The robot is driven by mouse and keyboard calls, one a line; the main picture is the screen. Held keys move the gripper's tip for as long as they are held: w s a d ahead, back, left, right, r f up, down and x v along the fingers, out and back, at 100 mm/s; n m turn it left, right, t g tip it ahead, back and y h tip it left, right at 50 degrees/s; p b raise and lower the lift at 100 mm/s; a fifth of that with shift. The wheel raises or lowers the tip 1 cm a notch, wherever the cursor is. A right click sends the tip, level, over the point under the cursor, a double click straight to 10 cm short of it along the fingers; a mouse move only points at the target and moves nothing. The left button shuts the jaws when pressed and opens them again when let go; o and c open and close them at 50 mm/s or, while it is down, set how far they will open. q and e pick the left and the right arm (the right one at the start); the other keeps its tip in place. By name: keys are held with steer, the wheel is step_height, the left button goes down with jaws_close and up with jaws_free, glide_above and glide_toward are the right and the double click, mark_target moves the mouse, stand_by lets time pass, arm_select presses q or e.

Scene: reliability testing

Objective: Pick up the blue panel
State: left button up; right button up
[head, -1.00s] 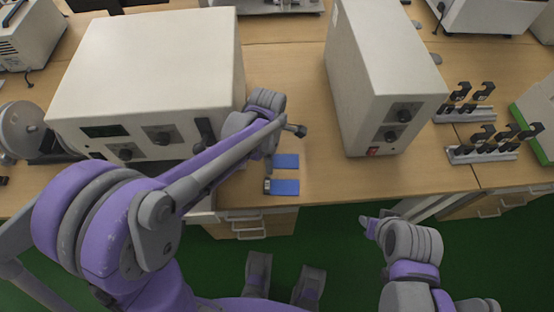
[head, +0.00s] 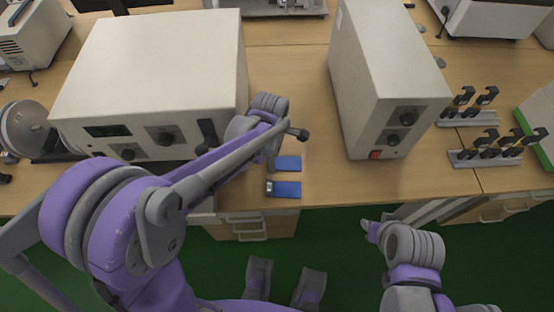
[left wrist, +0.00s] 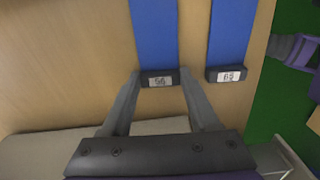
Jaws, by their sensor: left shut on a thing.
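Two blue panels lie side by side on the wooden bench. The far panel (head: 288,163) shows in the left wrist view (left wrist: 156,35) with a black end block labelled 56. The near panel (head: 286,189), closer to the bench's front edge, also shows in the left wrist view (left wrist: 229,35), with a similar labelled end. My left gripper (left wrist: 160,76) is shut on the far panel's black end, one finger on each side. In the head view the left arm partly hides this grip. My right gripper (head: 369,228) hangs over the green floor, away from the panels; its opening is unclear.
A large white instrument (head: 150,70) stands left of the panels, close to my left arm. A tall white box (head: 385,80) stands to the right. Racks with black clips (head: 485,157) are farther right. Bare bench lies between the panels and the tall box.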

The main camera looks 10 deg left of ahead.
arm_select(q)
step_height(320, 180, up, 10)
steer(key=p, duration=0.1)
stand_by(0.4)
steer(key=shift+f, duration=0.15)
steer(key=shift+f+b, duration=2.1)
steer(key=shift+f, duration=1.3)
